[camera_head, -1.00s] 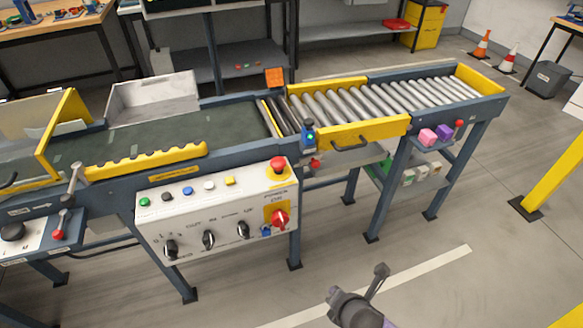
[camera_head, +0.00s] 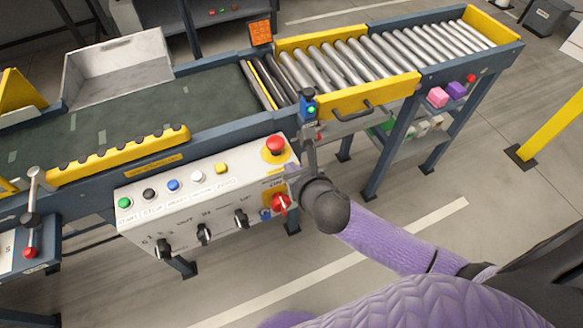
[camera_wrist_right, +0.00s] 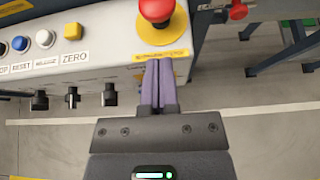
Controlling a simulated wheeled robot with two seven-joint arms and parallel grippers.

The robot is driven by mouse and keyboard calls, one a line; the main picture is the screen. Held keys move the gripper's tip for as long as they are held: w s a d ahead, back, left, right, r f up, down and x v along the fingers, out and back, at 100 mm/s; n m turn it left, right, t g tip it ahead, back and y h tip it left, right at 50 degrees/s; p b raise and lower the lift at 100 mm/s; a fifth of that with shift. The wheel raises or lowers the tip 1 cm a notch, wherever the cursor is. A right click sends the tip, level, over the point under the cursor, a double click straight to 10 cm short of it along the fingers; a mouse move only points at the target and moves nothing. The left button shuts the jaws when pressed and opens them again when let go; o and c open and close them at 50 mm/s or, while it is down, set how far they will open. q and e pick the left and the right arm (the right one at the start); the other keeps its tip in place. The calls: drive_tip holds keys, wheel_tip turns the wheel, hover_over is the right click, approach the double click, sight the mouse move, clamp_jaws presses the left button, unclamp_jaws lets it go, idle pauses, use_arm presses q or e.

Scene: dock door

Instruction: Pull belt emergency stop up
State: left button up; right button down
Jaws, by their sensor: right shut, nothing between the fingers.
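The belt emergency stop is a red mushroom button (camera_head: 275,145) on a yellow plate at the right end of the white control box (camera_head: 205,190). It also shows at the top of the right wrist view (camera_wrist_right: 157,12). My right gripper (camera_head: 292,172) is beside the box's right end, just below and to the right of the button. In the right wrist view its purple fingers (camera_wrist_right: 160,68) are together and empty, pointing at the button with a small gap. My left gripper is not in view.
A red rotary switch (camera_head: 281,204) sits on the box front below the button. Coloured push buttons (camera_head: 173,186) line the box top. The conveyor with rollers (camera_head: 330,65) runs behind it. A blue sensor post (camera_head: 309,105) stands behind the gripper.

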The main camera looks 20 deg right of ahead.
sight(277, 153)
drive_tip(key=b+x, duration=0.2)
drive_tip(key=x, duration=0.4)
drive_tip(key=shift+f+b, duration=0.2)
drive_tip(key=shift+b, duration=0.2)
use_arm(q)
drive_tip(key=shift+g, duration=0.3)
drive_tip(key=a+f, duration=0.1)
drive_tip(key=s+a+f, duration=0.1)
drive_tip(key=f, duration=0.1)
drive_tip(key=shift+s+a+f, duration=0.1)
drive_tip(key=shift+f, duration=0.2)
use_arm(e)
drive_tip(key=shift+w, duration=0.35)
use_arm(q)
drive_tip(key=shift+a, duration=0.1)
